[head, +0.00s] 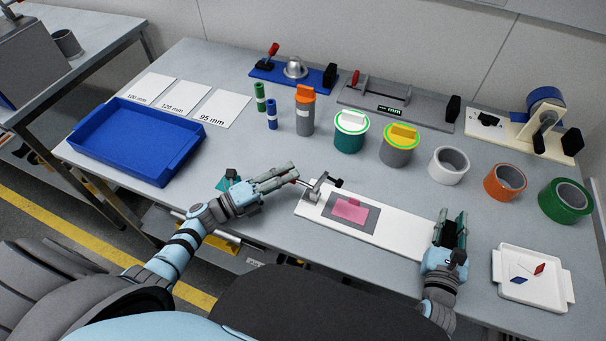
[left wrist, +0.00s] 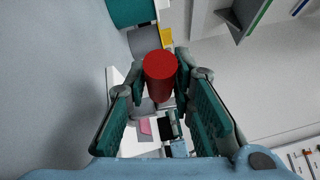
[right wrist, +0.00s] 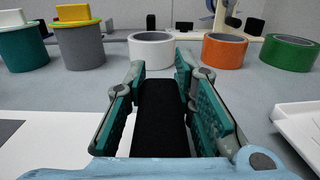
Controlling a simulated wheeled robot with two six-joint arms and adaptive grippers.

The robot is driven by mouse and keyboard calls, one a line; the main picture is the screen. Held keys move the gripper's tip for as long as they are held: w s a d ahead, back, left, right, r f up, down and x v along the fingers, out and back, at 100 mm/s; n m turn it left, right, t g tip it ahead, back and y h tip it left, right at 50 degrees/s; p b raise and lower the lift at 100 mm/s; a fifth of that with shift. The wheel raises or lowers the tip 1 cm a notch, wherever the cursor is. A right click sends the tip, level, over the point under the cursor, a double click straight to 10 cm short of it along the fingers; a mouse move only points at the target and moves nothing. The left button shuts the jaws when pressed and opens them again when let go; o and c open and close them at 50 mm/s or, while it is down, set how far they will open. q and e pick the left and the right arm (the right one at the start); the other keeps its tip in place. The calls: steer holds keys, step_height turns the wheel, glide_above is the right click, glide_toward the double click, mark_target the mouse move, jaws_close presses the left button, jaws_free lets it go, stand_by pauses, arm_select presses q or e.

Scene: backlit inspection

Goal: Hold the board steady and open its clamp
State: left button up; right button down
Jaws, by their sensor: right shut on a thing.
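The white board (head: 392,233) lies on the table's front part, with a grey patch and a pink rectangle (head: 350,210) on it. Its metal clamp (head: 318,188) stands at the left end, with a red-tipped lever pointing left. My left gripper (head: 288,175) is at that lever. The red tip (left wrist: 160,72) shows between its fingers in the left wrist view; the fingers look apart around it, and contact is not clear. My right gripper (head: 451,228) is shut on a black upright block (right wrist: 161,115) at the board's right end.
A blue tray (head: 135,140) is at the left. Lidded cans (head: 350,131) and tape rolls (head: 449,165) stand behind the board. A white tray (head: 534,277) with small red and blue pieces is right of my right gripper. Fixtures line the back.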

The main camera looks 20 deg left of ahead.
arm_select(q)
steer(key=shift+o, duration=1.2)
